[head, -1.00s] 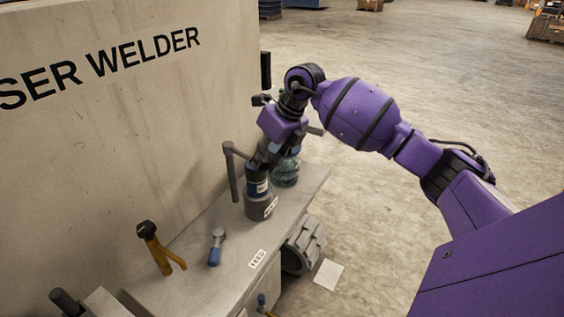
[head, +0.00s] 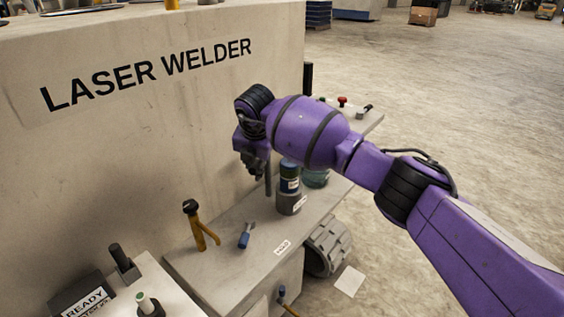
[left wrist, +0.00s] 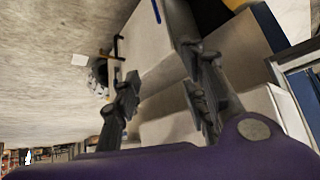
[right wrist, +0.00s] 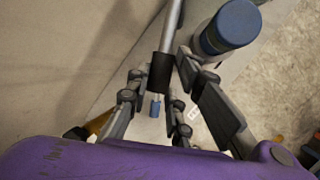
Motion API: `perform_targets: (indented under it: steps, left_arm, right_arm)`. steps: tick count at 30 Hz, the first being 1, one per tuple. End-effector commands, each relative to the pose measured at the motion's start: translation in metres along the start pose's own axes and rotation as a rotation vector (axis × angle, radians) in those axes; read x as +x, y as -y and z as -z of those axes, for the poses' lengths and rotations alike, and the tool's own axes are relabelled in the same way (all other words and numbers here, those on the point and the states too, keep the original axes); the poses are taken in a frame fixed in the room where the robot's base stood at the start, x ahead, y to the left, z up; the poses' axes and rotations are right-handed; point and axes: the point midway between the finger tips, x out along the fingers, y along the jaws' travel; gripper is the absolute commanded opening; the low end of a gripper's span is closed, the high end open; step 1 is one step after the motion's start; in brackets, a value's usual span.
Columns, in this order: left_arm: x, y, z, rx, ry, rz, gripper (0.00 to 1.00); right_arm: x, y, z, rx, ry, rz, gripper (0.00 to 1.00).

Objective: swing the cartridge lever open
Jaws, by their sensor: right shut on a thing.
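The lever is a grey metal rod with a black grip (right wrist: 161,73) in the right wrist view. In the head view its upright part (head: 268,184) shows just below my right gripper (head: 254,166), left of the cartridge. My right gripper (right wrist: 165,100) is shut on the black grip. The blue-topped cartridge (right wrist: 233,24) stands upright beside it, apart from the fingers; in the head view the cartridge (head: 290,183) sits in a grey round holder (head: 289,204). My left gripper (left wrist: 165,95) is open and empty in the left wrist view, and out of the head view.
A green jar (head: 316,178) stands behind the cartridge. A yellow-and-black tool (head: 203,228) and a small blue-handled tool (head: 245,236) are nearer on the bench (head: 225,270). The laser welder's wall (head: 150,150) rises close at the left. A grey ribbed roll (head: 328,249) is below the bench's right edge.

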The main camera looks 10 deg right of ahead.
Motion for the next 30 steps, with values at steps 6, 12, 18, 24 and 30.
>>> perform_targets:
  steps: [6, 12, 18, 24, 30]
  left_arm:
    - [-0.002, 0.0, -0.008, -0.002, 0.014, 0.0, 0.4]
    - [-0.003, 0.0, -0.016, -0.001, 0.029, 0.001, 0.4]
    - [-0.002, 0.0, -0.018, -0.001, 0.032, 0.001, 0.4]
    - [0.0, -0.001, -0.013, 0.001, 0.024, 0.0, 0.4]
    - [0.003, -0.001, -0.006, 0.002, 0.011, -0.002, 0.4]
  right_arm:
    - [0.005, -0.027, 0.003, 0.136, 0.028, 0.052, 0.0]
    - [0.009, -0.038, 0.001, 0.223, 0.048, 0.087, 0.0]
    - [0.011, -0.044, 0.0, 0.267, 0.057, 0.105, 0.0]
    - [0.011, -0.046, -0.001, 0.281, 0.06, 0.109, 0.0]
    - [0.011, -0.046, -0.001, 0.282, 0.06, 0.108, 0.0]
